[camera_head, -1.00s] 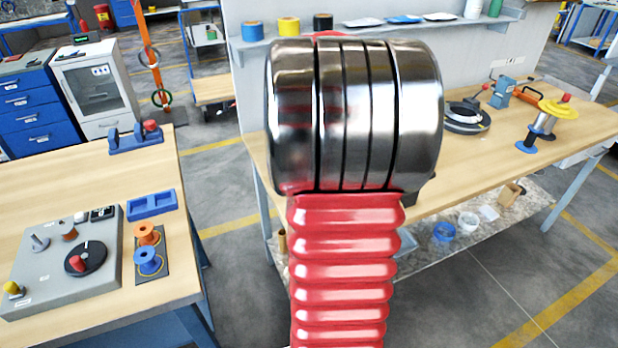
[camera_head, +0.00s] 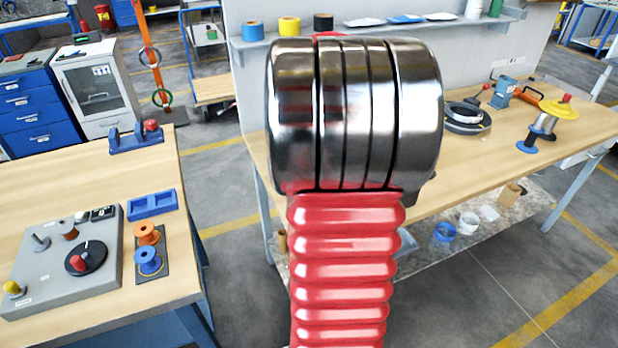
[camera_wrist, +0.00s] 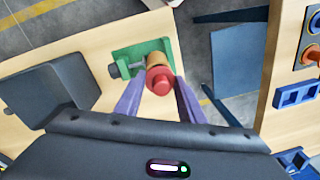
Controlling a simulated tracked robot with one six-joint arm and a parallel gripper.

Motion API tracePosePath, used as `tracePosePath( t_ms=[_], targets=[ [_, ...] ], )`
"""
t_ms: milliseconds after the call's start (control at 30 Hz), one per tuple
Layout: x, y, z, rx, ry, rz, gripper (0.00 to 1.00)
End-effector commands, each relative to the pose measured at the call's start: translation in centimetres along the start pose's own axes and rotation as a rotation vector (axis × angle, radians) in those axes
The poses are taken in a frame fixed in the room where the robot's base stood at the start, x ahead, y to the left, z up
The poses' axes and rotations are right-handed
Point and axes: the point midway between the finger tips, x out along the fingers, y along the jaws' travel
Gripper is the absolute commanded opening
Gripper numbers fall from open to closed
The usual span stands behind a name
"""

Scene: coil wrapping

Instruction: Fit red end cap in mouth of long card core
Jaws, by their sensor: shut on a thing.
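The red end cap (camera_wrist: 160,86) is between the two purple fingertips of my gripper (camera_wrist: 159,80) in the wrist view. The gripper is shut on it. The tan card core (camera_wrist: 156,61) shows just beyond the cap, end towards the camera, in a green holder (camera_wrist: 131,55) on the bench. The cap overlaps the core's near end in this view, so its mouth is hidden. I cannot tell whether the cap touches the core or is inside it. In the head view my arm hides the gripper, cap and core.
A dark box-shaped thing (camera_wrist: 55,96) stands left of the holder. The left bench holds a grey control panel (camera_head: 60,258) and a blue tray (camera_head: 152,204). Floor shows between the benches.

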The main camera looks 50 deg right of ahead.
Motion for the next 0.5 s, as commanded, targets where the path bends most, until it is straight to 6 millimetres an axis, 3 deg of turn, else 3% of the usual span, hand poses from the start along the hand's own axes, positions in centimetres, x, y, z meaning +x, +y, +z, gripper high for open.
tracePosePath(
  t_ms=[500],
  targets=[
    [0.94, 0.06, -0.01, 0.000, -0.001, 0.000, 0.15]
  ],
)
